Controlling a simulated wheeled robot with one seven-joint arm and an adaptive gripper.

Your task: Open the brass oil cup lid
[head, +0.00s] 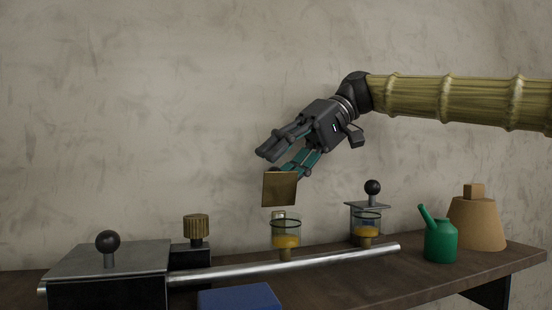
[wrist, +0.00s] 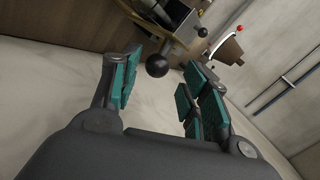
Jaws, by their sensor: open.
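The brass lid (head: 279,189) is a square plate standing nearly upright above a glass oil cup (head: 286,238) with amber oil in it. A small pale block (head: 279,215) shows at the cup's rim below the plate. The cup's mouth looks uncovered. My gripper (head: 270,163) is open, just above and partly behind the lid's upper edge in the head view, and its lower finger is partly hidden there. Contact cannot be told. In the wrist view, a black ball knob (wrist: 157,65) lies beyond the open fingers (wrist: 155,90), not held; I cannot tell whose knob it is.
A second oil cup (head: 366,233) has a grey lid with a black knob (head: 372,187). A metal rail (head: 290,265) crosses the bench. A green oil can (head: 440,241) and tan cone (head: 477,222) stand right. A knobbed steel box (head: 107,262), brass cap (head: 196,226) and blue block (head: 240,297) lie left.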

